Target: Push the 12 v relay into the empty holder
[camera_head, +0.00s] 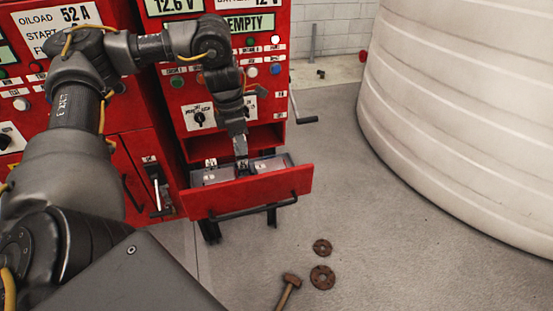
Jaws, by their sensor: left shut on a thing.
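My left gripper (241,162) reaches down into the open red drawer (250,194) of the control cabinet. It is shut on a small dark thing at its tips, which I take to be the relay; the gripper and the small size hide most of it. Pale grey units (212,176) lie in the drawer on the left of the gripper, and another pale unit (271,163) lies on the right. The held thing is between them, and I cannot tell whether it touches a holder. My right gripper is not in view.
The red cabinet (277,98) with dials and displays stands behind the drawer. A crank handle (303,112) sticks out on its right. A hammer (288,289) and two rusty flanges (322,277) lie on the floor. A large white tank (465,110) stands at right.

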